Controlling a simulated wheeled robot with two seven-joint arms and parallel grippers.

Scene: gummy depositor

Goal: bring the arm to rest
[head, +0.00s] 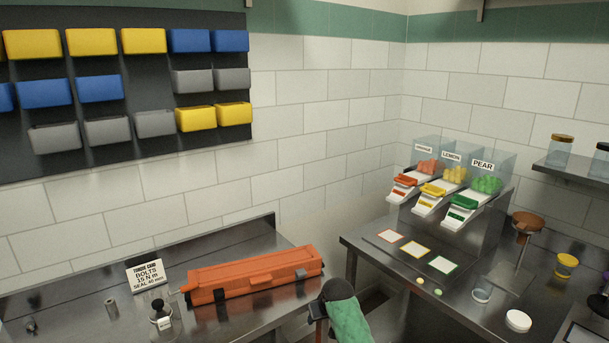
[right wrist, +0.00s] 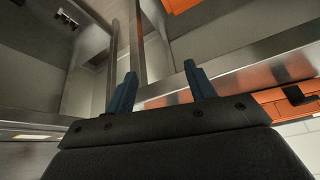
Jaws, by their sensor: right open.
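My right gripper (right wrist: 160,72) shows in the right wrist view with its two blue fingers apart and nothing between them. Metal bench edges and an orange surface lie beyond the fingers, with no contact visible. In the head view, a green-covered part with a dark rounded top, which looks like part of my arm, stands at the bottom centre in front of the gap between the benches. The gripper's fingers cannot be made out in the head view. My left gripper is in neither view.
A long orange case (head: 252,275) lies on the left bench, with a sign (head: 147,275) and small metal parts nearby. The right bench holds three gummy dispensers (head: 453,188), coloured cards (head: 416,249), a brown-topped stand (head: 526,223) and small jars. Wall bins (head: 97,88) hang upper left.

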